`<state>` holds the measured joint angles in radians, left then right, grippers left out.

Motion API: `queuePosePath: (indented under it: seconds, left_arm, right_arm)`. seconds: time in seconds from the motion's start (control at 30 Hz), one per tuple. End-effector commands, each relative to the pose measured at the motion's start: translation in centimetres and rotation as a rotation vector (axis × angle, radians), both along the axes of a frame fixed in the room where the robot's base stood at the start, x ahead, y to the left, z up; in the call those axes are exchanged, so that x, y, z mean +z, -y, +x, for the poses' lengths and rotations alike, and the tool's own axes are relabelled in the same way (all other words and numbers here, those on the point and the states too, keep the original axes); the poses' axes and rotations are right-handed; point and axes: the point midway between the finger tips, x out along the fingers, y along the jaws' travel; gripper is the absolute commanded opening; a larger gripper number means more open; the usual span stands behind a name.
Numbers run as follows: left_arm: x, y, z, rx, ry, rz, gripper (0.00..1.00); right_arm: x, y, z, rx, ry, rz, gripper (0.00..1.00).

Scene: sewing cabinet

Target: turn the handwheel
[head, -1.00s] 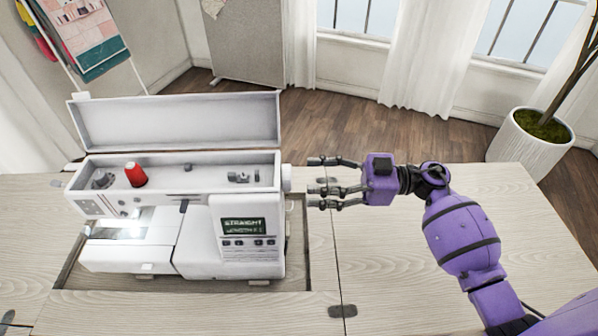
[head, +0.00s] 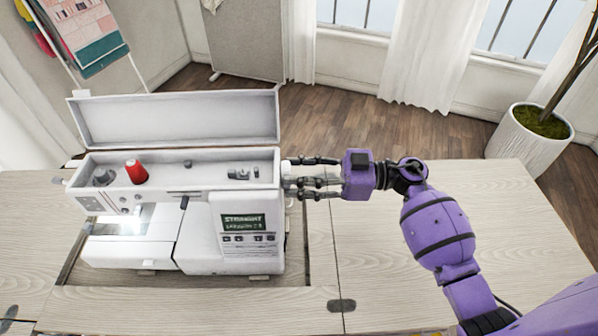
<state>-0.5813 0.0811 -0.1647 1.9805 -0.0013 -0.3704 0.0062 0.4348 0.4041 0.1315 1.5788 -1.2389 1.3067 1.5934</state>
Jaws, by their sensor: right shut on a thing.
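The white sewing machine (head: 200,235) sits in the cabinet's opening with its top lid (head: 178,118) raised. The handwheel (head: 286,177) is on the machine's right end, mostly hidden behind my fingers. My right gripper (head: 293,176) comes in from the right, and its dark fingers are shut on the handwheel. The purple palm is to the right of the wheel. My left gripper is not in view.
A red thread spool (head: 136,172) stands in the machine's open top. The wooden cabinet top (head: 430,285) is bare on the right and in front. A white potted plant (head: 529,143) stands beyond the right edge.

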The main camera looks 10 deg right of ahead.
Motion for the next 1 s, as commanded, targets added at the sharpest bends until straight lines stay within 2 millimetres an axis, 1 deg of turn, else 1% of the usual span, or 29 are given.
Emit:
queuePosePath:
  seconds: [0.27,0.43,0.77,1.0]
  left_arm:
    - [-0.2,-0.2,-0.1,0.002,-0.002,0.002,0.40]
    - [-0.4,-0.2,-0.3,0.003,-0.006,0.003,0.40]
    - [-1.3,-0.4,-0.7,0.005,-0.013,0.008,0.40]
    - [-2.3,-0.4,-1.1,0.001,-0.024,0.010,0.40]
  right_arm:
    - [0.1,0.1,0.1,-0.005,0.047,-0.010,0.15]
    - [0.1,0.2,0.1,-0.005,0.138,-0.029,0.15]
    - [0.1,0.2,0.2,-0.005,0.425,-0.087,0.15]
    - [0.2,0.1,0.1,-0.006,0.649,-0.131,0.15]
